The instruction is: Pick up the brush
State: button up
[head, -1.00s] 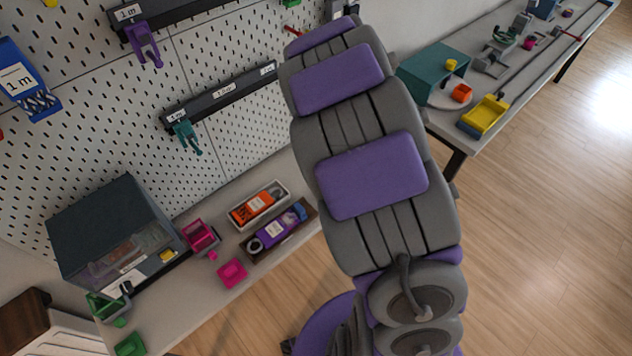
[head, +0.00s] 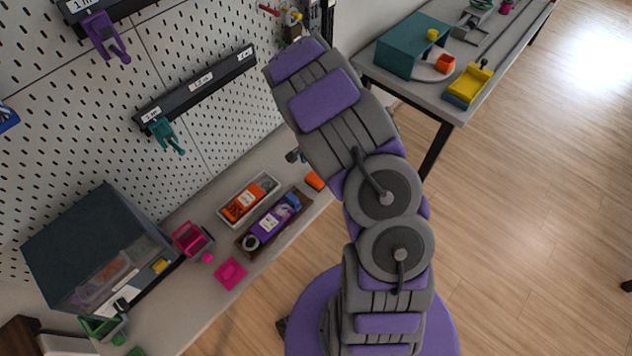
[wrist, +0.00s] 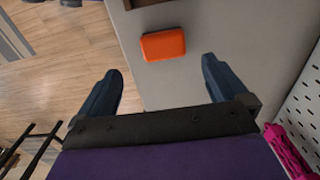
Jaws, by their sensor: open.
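I cannot make out a brush for certain. An orange block-like piece (wrist: 163,44) with rounded corners lies on the grey bench (wrist: 200,20) in the wrist view. It also shows in the head view (head: 314,181), beside my arm. My gripper (wrist: 160,66) is open and empty, its two dark blue fingers spread wide. In the wrist picture the orange piece lies just beyond the fingertips, between their lines, and neither finger touches it. In the head view my arm hides most of the gripper.
On the bench, an orange bundle lies in a light tray (head: 266,181) and a purple one in a brown tray (head: 300,189). A pink holder (head: 192,238), a pink block (head: 231,273) and a dark cabinet (head: 60,240) stand nearby. A pegboard (head: 215,150) rises behind. Another table (head: 400,85) stands right.

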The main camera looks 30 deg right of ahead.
aim_at(315, 178)
jog(key=f, duration=0.2)
jog(key=shift+a+f, duration=0.35)
jog(key=shift+f, duration=0.05)
jog(key=shift+d+f+b, duration=0.2)
jog(key=shift+f+b, duration=0.15)
jog(key=shift+f, duration=0.05)
jog(key=f+b, duration=0.1)
jog(key=f, duration=0.3)
jog(key=shift+w+f, duration=0.2)
jog(key=shift+f, duration=0.1)
jog(key=shift+a, duration=0.2)
jog(key=shift+c, duration=0.8)
jog(key=shift+d, duration=0.2)
jog(key=c, duration=0.9)
